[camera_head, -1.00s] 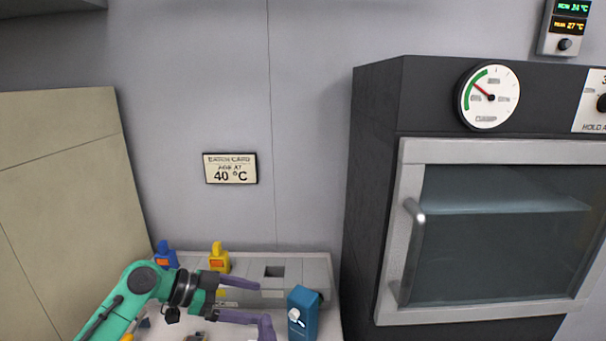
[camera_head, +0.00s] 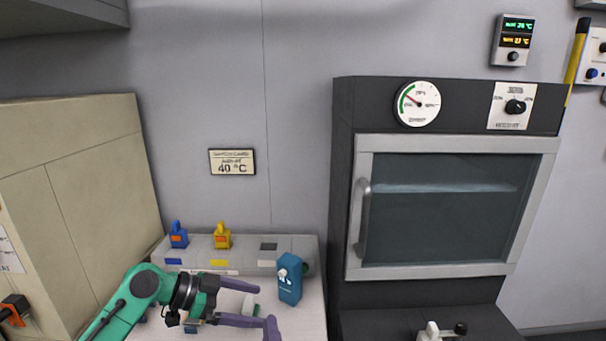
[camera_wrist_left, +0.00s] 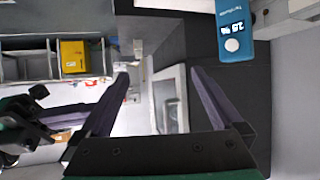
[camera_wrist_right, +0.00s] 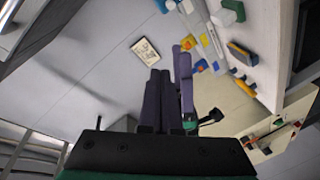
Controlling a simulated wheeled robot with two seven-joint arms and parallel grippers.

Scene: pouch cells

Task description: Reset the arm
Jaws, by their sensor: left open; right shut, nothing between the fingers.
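My left gripper (camera_head: 263,306) comes in from the lower left in the head view, above the white bench. Its purple fingers are spread with nothing between them; they also show apart in the left wrist view (camera_wrist_left: 158,84). A blue box with a white knob mark (camera_head: 289,279) stands just beyond the finger ends. My right gripper (camera_wrist_right: 162,76) shows only in its own wrist view, with its fingers together and empty. In that view the left gripper's purple fingers appear close behind it.
A dark oven (camera_head: 443,104) with a closed glass door (camera_head: 445,215) stands at right. A grey rack (camera_head: 199,256) carries a blue tag holder (camera_head: 178,235) and a yellow one (camera_head: 222,236). A beige cabinet (camera_head: 95,180) is at left. A 40 °C card (camera_head: 232,162) hangs on the wall.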

